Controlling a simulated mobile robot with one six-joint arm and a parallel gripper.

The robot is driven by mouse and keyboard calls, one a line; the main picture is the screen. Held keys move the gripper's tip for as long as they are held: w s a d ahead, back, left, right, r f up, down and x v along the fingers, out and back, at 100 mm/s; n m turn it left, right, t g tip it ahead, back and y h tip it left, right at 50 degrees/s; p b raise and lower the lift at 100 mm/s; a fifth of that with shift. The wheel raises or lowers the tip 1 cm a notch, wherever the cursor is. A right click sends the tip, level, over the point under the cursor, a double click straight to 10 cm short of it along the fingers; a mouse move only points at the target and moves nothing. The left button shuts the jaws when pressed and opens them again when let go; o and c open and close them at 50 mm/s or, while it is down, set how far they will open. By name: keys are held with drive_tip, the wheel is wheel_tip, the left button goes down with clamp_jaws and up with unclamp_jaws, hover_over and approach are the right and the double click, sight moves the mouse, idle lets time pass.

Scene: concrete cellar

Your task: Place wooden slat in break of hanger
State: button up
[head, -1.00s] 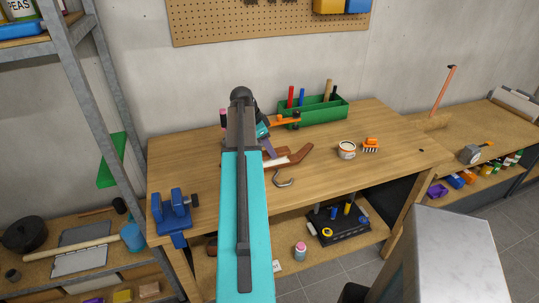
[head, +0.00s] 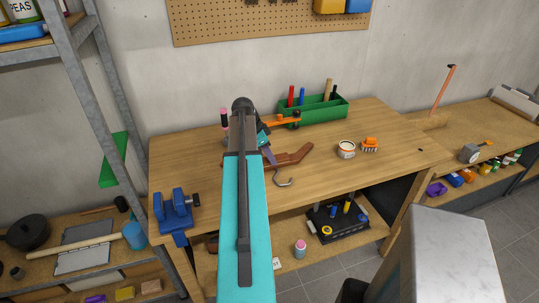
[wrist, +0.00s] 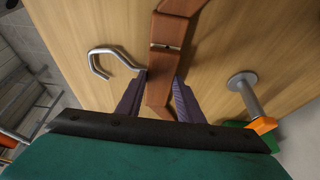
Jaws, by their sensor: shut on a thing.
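The brown wooden hanger (head: 292,159) lies on the workbench, with its metal hook (head: 284,182) pointing to the near side. In the wrist view the hanger's arm (wrist: 180,8) runs to the top edge, and the hook (wrist: 100,60) is at left. My gripper (wrist: 162,77) has its two purple fingers closed around a brown piece, seemingly the wooden slat (wrist: 162,98). This piece meets the hanger arm at a thin pale seam; I cannot tell whether they touch fully. In the head view my arm hides most of my gripper (head: 267,153) and the held piece.
An orange clamp (head: 282,119) and a green tool caddy (head: 325,110) stand behind the hanger. A tin (head: 346,149) and an orange brush (head: 370,144) are to the right. A blue vise (head: 175,208) sits at the bench's left corner. The bench's front right is clear.

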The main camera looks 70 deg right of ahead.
drive_tip(key=shift+f, duration=0.15)
drive_tip(key=o, duration=1)
drive_tip(key=shift+o, duration=0.2)
drive_tip(key=shift+r, duration=0.2)
drive_tip(key=b+v, duration=0.3)
drive_tip(key=v, duration=0.9)
